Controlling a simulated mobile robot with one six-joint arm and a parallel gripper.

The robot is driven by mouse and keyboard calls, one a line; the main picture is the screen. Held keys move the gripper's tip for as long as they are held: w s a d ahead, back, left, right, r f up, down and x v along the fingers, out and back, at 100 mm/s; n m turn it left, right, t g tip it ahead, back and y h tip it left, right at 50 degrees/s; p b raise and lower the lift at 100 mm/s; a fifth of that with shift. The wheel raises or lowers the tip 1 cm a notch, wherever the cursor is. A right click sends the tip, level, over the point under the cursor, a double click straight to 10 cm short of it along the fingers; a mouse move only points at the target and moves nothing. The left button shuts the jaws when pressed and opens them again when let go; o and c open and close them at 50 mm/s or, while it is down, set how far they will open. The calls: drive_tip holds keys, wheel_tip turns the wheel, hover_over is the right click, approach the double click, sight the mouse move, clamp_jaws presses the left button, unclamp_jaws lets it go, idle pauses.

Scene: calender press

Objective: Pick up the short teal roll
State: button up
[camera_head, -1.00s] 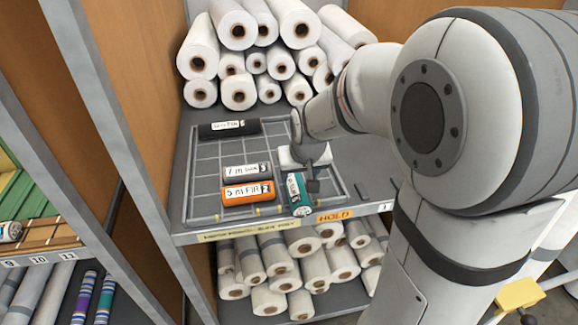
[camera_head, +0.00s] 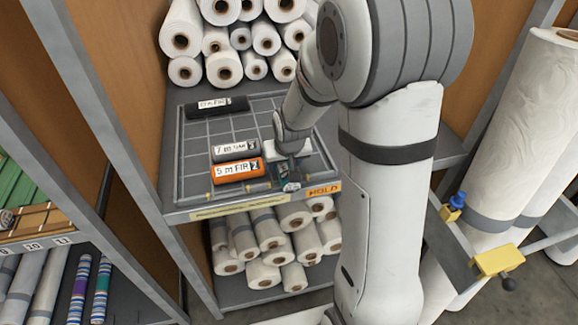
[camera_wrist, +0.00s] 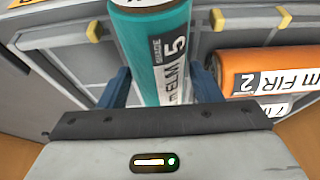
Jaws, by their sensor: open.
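The short teal roll (camera_wrist: 142,35) has a white label reading "ELM 5" and lies in the grid tray (camera_head: 181,180) near its front right. In the head view the teal roll (camera_head: 279,172) is partly hidden by my gripper (camera_head: 287,160), which is right over it. In the wrist view my gripper (camera_wrist: 158,92) is open, with a blue finger on each side of the roll. The roll runs between the fingers, and its near end is hidden by the gripper body. I cannot tell whether either finger touches it.
An orange roll (camera_head: 237,171) lies close to the left of the teal one, with a grey roll (camera_head: 233,149) behind it. A black roll (camera_head: 216,107) lies at the tray's back. White rolls (camera_head: 222,68) are stacked behind and below the shelf.

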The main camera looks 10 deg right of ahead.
drive_tip(key=shift+c, duration=0.5)
drive_tip(key=c, duration=0.8)
